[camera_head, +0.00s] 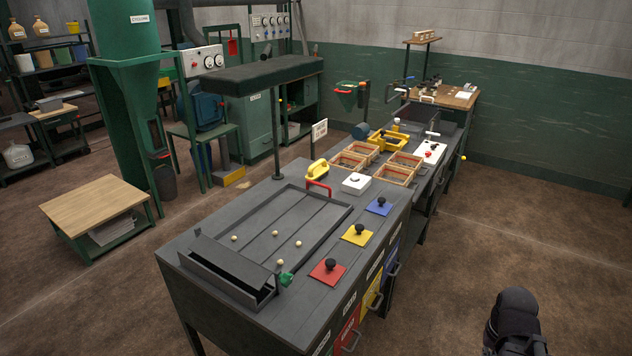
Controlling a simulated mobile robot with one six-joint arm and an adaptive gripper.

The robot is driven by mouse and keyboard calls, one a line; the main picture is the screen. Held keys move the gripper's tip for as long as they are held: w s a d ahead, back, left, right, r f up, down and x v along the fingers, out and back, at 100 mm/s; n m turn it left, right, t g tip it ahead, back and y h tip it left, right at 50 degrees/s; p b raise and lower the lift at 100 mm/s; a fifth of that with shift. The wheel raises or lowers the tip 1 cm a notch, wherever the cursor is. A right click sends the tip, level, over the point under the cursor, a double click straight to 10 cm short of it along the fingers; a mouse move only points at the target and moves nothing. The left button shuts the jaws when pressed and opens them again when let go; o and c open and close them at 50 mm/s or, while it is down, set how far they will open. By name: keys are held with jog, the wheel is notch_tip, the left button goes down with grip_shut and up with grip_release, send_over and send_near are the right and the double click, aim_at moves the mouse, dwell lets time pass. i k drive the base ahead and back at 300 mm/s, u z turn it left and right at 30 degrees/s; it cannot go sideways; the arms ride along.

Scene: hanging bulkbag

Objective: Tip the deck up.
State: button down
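The deck (292,214) is a dark grey, low-rimmed panel on the near bench top. It looks flat, with several small pale balls (275,233) resting on it. Part of my dark arm end (514,325) shows at the bottom right, well apart from the deck and to the right of the bench. The fingertips cannot be made out, and nothing held is visible.
Red (326,274), yellow (357,236) and blue plates (379,207) with black knobs line the bench's right side. A yellow-handled object (317,169) and a white box (356,183) sit past the deck. A post carries a dark beam (262,73) overhead. Floor right of the bench is clear.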

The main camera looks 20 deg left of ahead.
aim_at(305, 215)
jog(key=u, duration=0.25)
jog(key=i, duration=1.5)
jog(key=u, duration=0.25)
